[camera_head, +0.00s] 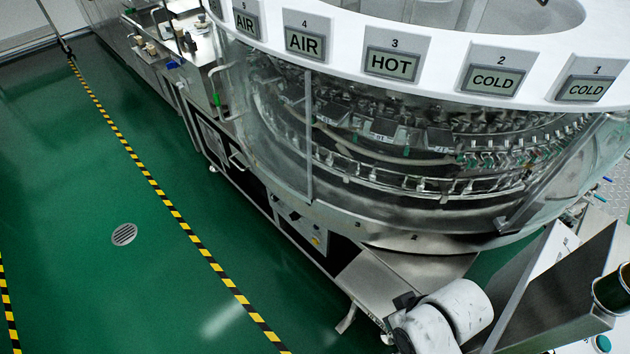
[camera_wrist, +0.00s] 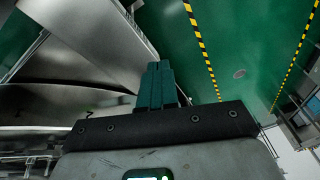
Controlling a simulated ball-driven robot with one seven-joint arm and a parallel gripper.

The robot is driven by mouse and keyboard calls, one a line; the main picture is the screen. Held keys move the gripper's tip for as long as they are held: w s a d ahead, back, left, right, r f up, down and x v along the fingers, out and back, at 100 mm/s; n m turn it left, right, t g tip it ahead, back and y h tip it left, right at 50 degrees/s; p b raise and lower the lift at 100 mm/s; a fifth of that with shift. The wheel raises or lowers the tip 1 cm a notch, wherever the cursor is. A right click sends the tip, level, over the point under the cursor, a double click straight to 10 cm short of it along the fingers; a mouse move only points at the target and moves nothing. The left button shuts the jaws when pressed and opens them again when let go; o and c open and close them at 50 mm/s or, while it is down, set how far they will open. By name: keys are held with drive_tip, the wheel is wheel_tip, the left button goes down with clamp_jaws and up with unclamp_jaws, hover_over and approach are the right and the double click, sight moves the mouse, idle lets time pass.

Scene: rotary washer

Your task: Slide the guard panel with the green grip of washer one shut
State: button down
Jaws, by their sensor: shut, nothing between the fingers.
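The washer's clear, curved guard panel (camera_head: 275,140) stands at the left of the round machine in the head view. A thin upright edge marks its right side. A small green grip (camera_head: 217,99) sits on a bent metal handle at the far left of the washer. In the wrist view my gripper (camera_wrist: 160,68) shows as two dark green fingers pressed together with nothing between them. It is beside a steel surface, and the green grip is not in that view. In the head view my white arm is at the bottom right, far from the grip; the fingers are not clear there.
A white ring with COLD, HOT and AIR labels (camera_head: 392,63) tops the washer. A steel ledge (camera_head: 385,285) juts out at the front, near my arm. Green floor with a yellow-black stripe (camera_head: 170,208) and a round drain (camera_head: 124,234) lies open at the left.

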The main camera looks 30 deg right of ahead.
drive_tip(key=w+a+r+m+t+y+p, duration=0.1)
drive_tip(key=w+a+r+m+t+y, duration=0.15)
drive_tip(key=w+a+t, duration=0.45)
drive_tip(key=w+a+r+m+t+y+p, duration=0.2)
drive_tip(key=w+r+m+t, duration=0.1)
drive_tip(key=w, duration=0.7)
drive_tip(key=w+d+r+m+t+h+p, duration=0.15)
drive_tip(key=w+d+m+t+h, duration=0.35)
drive_tip(key=d+m+h, duration=0.75)
drive_tip(key=w+y, duration=0.1)
drive_tip(key=w, duration=0.2)
drive_tip(key=w+a+m+y, duration=0.1)
drive_tip(key=w, duration=0.2)
drive_tip(key=w+m, duration=0.1)
drive_tip(key=w, duration=0.3)
drive_tip(key=shift+w+a+f+y, duration=0.1)
drive_tip(key=shift+a+f+y, duration=0.2)
drive_tip(key=shift+y, duration=0.1)
drive_tip(key=shift+w+a, duration=0.75)
drive_tip(key=shift+w, duration=0.2)
drive_tip(key=shift+w+a, duration=0.35)
drive_tip(key=shift+w, duration=0.15)
